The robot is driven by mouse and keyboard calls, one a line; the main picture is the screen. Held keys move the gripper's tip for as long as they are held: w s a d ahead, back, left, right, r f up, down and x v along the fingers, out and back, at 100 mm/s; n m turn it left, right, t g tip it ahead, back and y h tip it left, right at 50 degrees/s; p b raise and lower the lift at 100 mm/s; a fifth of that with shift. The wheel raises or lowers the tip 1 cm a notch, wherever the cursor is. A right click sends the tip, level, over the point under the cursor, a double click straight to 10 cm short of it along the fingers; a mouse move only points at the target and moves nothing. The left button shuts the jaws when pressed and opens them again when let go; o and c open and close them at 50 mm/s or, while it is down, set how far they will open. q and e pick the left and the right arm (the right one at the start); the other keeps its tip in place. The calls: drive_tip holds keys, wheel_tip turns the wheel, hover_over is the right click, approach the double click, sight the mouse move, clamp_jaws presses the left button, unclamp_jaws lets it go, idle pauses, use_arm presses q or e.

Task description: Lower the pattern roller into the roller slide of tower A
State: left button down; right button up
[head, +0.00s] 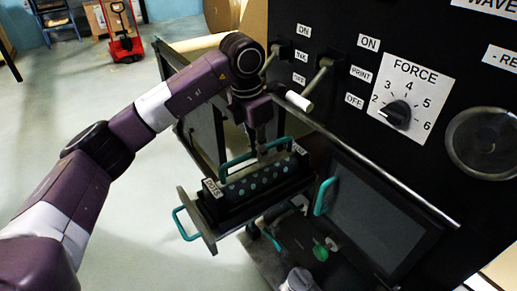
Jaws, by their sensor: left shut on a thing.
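The pattern roller (255,182), dark with pale teal dots and a "DOTS" label at its near end, is in the middle of the head view. My left gripper (262,150) points down from above and is shut on the teal bar handle on top of the roller. The roller slide (196,217) is pulled out, with a front plate and its own teal handle. The roller lies lengthwise over the slide; I cannot tell whether it touches the slide bed. The gripper's fingertips are small and partly hidden at the handle. My right gripper is not in view.
The black machine panel (420,45) with levers and a FORCE dial (398,112) rises close on the right. A dark door with a teal handle (325,196) stands right of the slide. Open floor lies left; a red pallet truck (122,40) stands far back.

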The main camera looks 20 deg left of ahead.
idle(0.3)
use_arm(q)
drive_tip(key=c, duration=1.9)
unclamp_jaws()
drive_tip(key=shift+c, duration=0.2)
drive_tip(key=shift+s+f, duration=0.1)
drive_tip(key=shift+f, duration=0.15)
drive_tip(key=shift+r+p, duration=0.95)
drive_tip(key=shift+r, duration=0.95)
drive_tip(key=shift+s+a+b, duration=0.3)
drive_tip(key=shift+s+a, duration=0.15)
drive_tip(key=shift+s, duration=0.05)
drive_tip(key=s+a+r+b, duration=0.2)
drive_tip(key=s+a+b, duration=0.1)
drive_tip(key=s+a, duration=0.6)
drive_tip(key=s, duration=0.2)
drive_tip(key=shift+s+b, duration=0.3)
drive_tip(key=shift+d+f, duration=0.1)
